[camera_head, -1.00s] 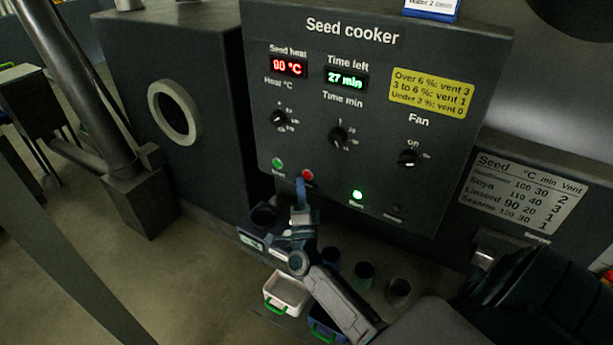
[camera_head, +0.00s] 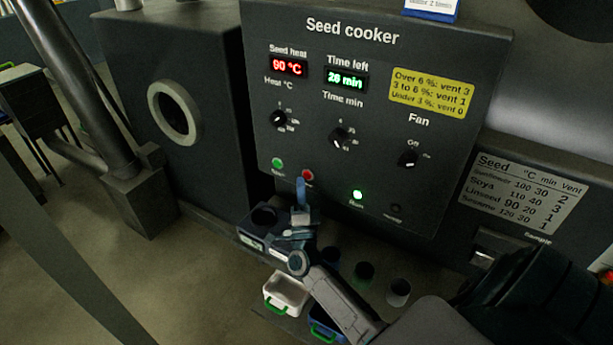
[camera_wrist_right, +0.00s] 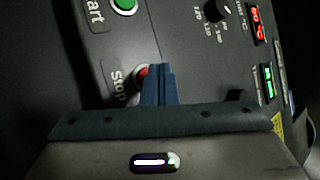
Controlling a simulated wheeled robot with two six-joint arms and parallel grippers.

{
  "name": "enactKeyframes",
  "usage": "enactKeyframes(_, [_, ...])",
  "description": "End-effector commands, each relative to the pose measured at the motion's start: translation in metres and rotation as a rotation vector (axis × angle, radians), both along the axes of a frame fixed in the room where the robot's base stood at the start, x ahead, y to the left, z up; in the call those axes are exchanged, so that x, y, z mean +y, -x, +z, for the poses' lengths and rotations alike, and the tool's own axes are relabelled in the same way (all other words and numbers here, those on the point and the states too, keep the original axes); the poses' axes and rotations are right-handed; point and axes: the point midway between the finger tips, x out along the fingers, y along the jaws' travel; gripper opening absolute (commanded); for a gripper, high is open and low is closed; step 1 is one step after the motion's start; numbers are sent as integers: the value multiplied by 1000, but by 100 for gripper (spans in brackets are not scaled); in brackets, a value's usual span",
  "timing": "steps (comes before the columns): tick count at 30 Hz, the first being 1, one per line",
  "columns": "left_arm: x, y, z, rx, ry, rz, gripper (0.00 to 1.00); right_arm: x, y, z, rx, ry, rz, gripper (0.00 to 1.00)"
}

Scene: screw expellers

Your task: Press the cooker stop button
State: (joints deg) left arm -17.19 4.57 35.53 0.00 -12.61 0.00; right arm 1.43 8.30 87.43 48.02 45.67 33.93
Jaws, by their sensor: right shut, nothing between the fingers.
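The seed cooker panel (camera_head: 440,145) is dark and faces me. Its red stop button (camera_head: 308,174) is low on the left part, right of a green start button (camera_head: 277,163). My right gripper (camera_head: 300,185) is shut and empty, with its blue fingertips just below and left of the stop button. In the right wrist view the red stop button (camera_wrist_right: 142,73) lies beside the word "Stop", partly hidden behind the closed fingertips (camera_wrist_right: 158,85). I cannot tell whether they touch it. My left gripper is not in view.
The seed heat display (camera_head: 287,67) reads about 90 °C and the time display (camera_head: 345,79) reads 26 min. A green lamp (camera_head: 357,195) is lit. A white bin (camera_head: 287,291), a blue bin (camera_head: 325,324) and several dark cups (camera_head: 364,272) stand below the panel.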

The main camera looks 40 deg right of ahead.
Motion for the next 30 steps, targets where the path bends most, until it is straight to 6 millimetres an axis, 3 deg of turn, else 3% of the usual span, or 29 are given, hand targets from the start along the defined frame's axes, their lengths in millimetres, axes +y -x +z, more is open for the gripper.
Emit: enactKeyframes(30, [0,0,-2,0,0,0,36,-10,-4,0,0,0,0,0])
